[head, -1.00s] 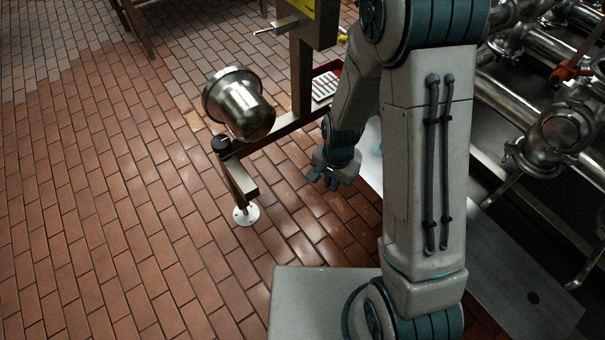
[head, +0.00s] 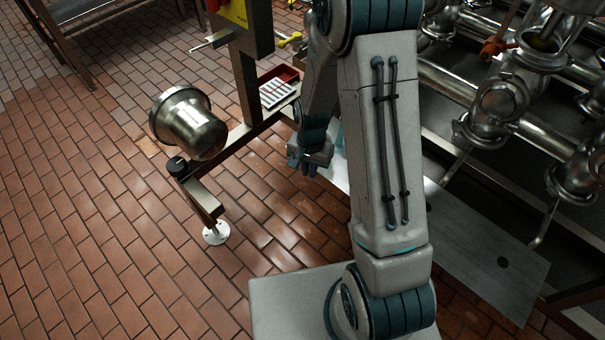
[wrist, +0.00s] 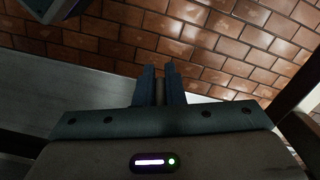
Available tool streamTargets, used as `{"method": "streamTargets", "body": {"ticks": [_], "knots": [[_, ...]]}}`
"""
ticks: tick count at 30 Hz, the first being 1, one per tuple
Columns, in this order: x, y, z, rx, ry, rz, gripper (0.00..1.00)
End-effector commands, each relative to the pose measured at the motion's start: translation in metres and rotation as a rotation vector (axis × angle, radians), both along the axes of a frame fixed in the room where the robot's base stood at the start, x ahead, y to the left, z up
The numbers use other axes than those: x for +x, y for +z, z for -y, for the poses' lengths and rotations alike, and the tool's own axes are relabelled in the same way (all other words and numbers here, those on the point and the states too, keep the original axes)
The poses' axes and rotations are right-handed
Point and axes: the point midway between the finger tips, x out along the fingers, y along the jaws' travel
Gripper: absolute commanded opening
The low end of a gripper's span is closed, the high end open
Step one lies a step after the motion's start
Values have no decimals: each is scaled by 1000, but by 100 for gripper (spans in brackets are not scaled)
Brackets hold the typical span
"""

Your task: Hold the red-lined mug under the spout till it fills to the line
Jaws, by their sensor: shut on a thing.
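My gripper (head: 308,163) hangs low at the end of my arm in the head view, over the brick floor and right of the steel stand. In the wrist view its two dark fingers (wrist: 159,85) are close together, with a thin strip between them. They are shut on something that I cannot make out. I cannot identify the red-lined mug, its line or its fill level in either view. I cannot tell which fitting is the spout.
A steel pot-shaped vessel (head: 190,124) sits on the stand (head: 247,85) at left. A red tray (head: 279,82) with pale strips lies behind my gripper. Steel pipes and valves (head: 505,97) fill the right side. Brick floor (head: 90,230) is open at left.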

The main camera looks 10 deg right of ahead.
Motion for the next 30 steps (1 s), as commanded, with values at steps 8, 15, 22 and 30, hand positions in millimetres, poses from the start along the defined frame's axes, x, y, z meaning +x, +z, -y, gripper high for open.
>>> {"method": "streamTargets", "body": {"ticks": [8,15,22,30], "knots": [[17,-1,24,0,-3,0,0],[31,-2,43,0,-4,0,0],[43,-3,60,0,-2,1,0],[51,-4,70,0,-1,0,0]]}}
